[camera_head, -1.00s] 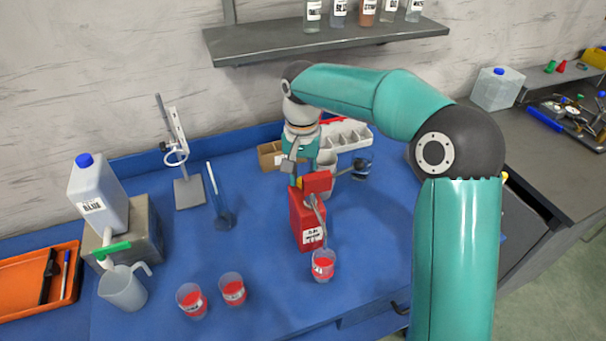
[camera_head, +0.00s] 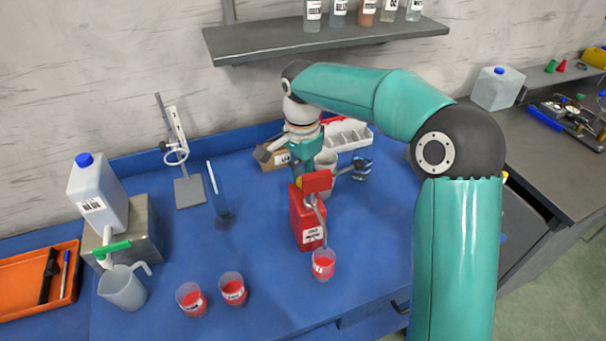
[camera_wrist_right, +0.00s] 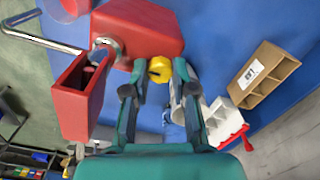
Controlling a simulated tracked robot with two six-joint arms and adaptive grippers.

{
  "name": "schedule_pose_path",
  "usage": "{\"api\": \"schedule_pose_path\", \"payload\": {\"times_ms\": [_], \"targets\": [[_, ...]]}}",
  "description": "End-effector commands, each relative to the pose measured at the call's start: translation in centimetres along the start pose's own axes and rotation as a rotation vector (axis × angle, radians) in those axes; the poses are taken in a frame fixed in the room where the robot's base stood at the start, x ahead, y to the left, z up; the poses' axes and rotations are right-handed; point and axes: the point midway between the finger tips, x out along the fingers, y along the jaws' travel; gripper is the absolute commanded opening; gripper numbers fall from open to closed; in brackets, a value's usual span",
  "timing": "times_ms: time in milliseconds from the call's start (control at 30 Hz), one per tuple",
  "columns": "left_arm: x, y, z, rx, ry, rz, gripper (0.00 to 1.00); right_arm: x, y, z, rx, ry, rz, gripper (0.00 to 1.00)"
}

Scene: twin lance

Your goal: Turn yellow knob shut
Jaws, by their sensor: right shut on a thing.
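The red dispenser (camera_head: 306,220) stands on the blue bench with a metal spout on its front. The yellow knob (camera_wrist_right: 160,69) is on its back side and is mostly hidden in the head view. My right gripper (camera_wrist_right: 158,78) has its fingers on either side of the yellow knob and is shut on it. In the head view its wrist is behind the dispenser, with a grey finger part sticking out to the left. A clear cup with red contents (camera_head: 323,265) stands under the spout. My left gripper is in neither view.
Two more cups with red contents (camera_head: 191,300) (camera_head: 232,289) stand front left. A blue-capped jug (camera_head: 97,195) sits on a block above a pitcher (camera_head: 123,287). A cardboard box (camera_wrist_right: 262,75) and a white divided tray (camera_head: 347,133) are behind the dispenser.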

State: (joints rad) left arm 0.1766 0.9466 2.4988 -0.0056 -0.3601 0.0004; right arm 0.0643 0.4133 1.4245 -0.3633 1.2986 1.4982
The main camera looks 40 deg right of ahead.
Motion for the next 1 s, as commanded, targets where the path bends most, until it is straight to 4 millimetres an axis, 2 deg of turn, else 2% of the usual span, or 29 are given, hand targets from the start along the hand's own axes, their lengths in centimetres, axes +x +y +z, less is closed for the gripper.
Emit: {"api": "schedule_pose_path", "payload": {"times_ms": [400,433,567,867,1000], "targets": [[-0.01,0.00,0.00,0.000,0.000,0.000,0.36,-0.07,-0.03,-0.02,0.007,0.000,-0.002,0.00],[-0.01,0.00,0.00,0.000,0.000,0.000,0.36,-0.07,-0.03,-0.01,0.007,0.000,-0.002,0.31],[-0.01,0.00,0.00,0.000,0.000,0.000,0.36,-0.06,-0.02,-0.01,0.006,0.000,-0.001,0.52],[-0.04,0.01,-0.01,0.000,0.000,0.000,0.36,-0.09,-0.03,0.01,0.005,0.000,-0.001,0.52],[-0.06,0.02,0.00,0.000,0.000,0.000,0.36,-0.87,-0.10,0.01,0.005,0.001,-0.003,0.52]]}}
